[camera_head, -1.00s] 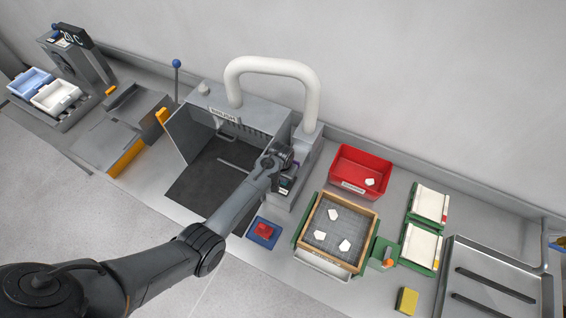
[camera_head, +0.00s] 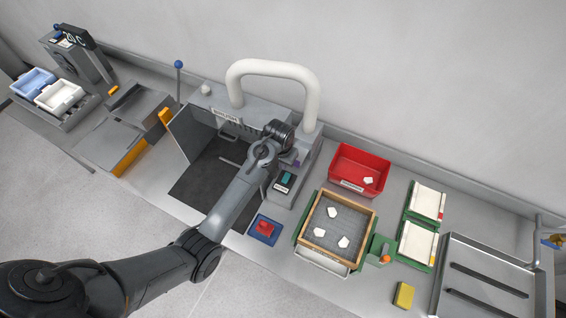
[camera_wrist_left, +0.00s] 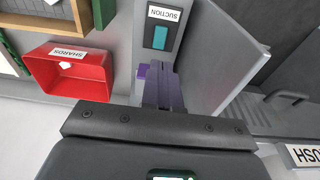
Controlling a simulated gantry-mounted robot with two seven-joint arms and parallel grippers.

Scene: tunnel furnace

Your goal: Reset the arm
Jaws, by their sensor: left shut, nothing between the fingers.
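My left arm reaches in from the lower left in the head view. Its gripper (camera_head: 297,161) hangs over the right side of the furnace, just behind the suction panel, and is partly hidden by the wrist. In the left wrist view the purple-tipped fingers (camera_wrist_left: 160,80) are together with nothing between them. They appear apart from the teal suction button (camera_wrist_left: 160,38), which also shows in the head view (camera_head: 287,178). My right gripper is not in view.
A white pipe (camera_head: 272,66) arches over the furnace close to my wrist. A red shards bin (camera_head: 345,184), a wood-framed tray (camera_head: 318,247) with white pieces and a blue pad (camera_head: 254,233) with a red button stand to the right. A raised grey panel (camera_wrist_left: 222,50) is close beside the fingers.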

